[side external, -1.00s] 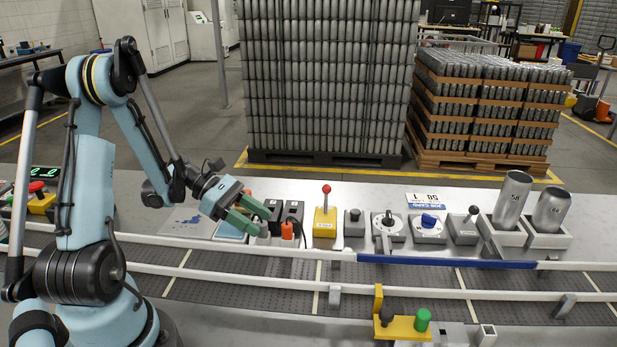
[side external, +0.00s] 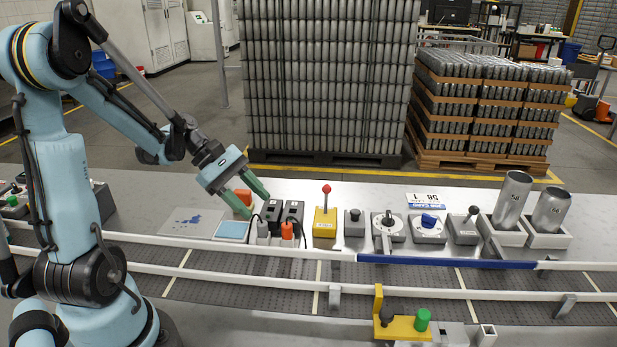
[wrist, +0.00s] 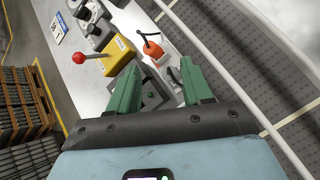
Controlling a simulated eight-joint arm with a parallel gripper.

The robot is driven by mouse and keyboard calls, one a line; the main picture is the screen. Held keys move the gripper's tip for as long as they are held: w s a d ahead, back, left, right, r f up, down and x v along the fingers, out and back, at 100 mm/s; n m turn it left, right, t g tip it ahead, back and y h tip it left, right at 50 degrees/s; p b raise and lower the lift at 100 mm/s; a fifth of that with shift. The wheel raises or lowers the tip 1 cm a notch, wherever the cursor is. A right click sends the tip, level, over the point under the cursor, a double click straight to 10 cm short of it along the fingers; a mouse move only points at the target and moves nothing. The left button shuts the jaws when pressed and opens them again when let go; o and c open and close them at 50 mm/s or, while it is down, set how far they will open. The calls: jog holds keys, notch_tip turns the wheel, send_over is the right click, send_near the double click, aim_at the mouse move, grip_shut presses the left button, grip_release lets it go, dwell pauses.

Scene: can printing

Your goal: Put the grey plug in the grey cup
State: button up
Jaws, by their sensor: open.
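The grey plug (side external: 262,229) stands upright, with a dark cord, in front of the left black socket box (side external: 272,211). I cannot tell whether its lower end sits inside anything. I cannot pick out the grey cup for sure; my fingers and the boxes hide part of this spot. My gripper (side external: 257,204) is open, with green fingers apart and nothing visibly held. It is above and behind the grey plug, beside the black box. In the wrist view my gripper (wrist: 160,78) has dark and grey parts between its fingers, too covered to name.
The orange plug (side external: 287,230) stands just right of the grey one, before a second black box (side external: 293,211). An orange block (side external: 241,198) is behind my fingers. A yellow box with a red-knobbed lever (side external: 325,221) is to the right. A rail and conveyor (side external: 230,287) run in front.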

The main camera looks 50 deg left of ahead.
jog(key=s+d+r+m+t+y, duration=0.1)
jog(key=d+r+m+t+y, duration=0.1)
jog(key=d+r+m+y, duration=0.2)
jog(key=d+m+y, duration=0.3)
jog(key=d+m, duration=0.5)
jog(key=m, duration=0.7)
jog(key=shift+d+m+y, duration=0.15)
jog(key=shift+m+y, duration=0.15)
jog(key=shift+m, duration=0.1)
